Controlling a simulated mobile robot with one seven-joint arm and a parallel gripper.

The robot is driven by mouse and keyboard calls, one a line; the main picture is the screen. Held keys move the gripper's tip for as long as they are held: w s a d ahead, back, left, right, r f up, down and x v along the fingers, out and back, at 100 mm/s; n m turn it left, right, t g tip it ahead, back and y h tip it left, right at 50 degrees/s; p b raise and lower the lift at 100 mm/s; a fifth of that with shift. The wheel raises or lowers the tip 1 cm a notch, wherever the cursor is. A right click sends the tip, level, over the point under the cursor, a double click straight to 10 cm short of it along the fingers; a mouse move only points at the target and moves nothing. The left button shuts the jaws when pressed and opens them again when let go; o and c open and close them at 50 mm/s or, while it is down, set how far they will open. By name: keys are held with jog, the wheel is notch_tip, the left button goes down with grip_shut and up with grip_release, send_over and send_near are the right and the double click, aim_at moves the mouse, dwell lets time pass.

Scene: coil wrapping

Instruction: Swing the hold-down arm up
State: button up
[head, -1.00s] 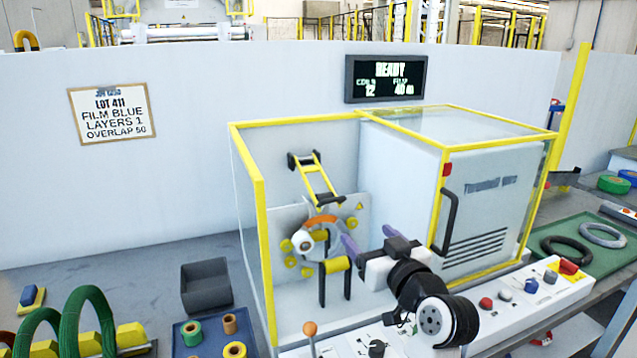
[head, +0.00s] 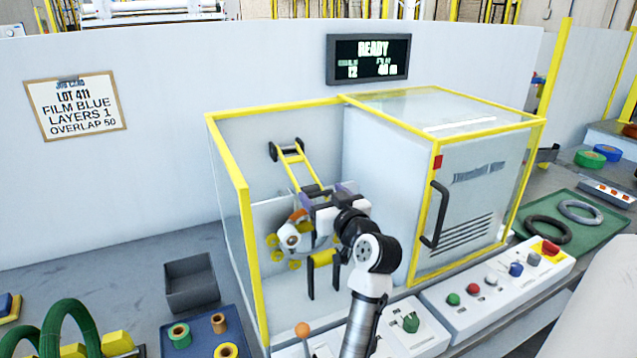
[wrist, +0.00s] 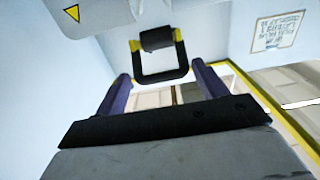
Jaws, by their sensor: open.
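The hold-down arm (head: 292,168), with two yellow side bars and a black upper end, slants down inside the open bay of the wrapping machine. Its lower end is partly hidden by my gripper (head: 325,191). In the wrist view, a black loop handle with yellow ends (wrist: 162,77), apparently the arm's lower end, lies ahead, between my two purple fingers. The fingers are open and apart, with nothing clamped. I cannot tell whether they touch the handle. The ring with a white roll and yellow rollers (head: 288,236) sits just below left of my gripper.
A yellow-framed guard (head: 228,150) borders the bay on the left, and the white machine cabinet (head: 400,180) stands close on the right. A yellow roller on black legs (head: 320,258) is below. A control panel (head: 500,284) with buttons runs along the front.

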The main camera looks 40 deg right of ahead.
jog(key=shift+p+x, duration=0.35)
jog(key=shift+x, duration=1.2)
jog(key=c, duration=1.1)
jog(key=shift+c, duration=0.2)
jog(key=shift+s+r, duration=0.1)
jog(key=shift+r, duration=0.05)
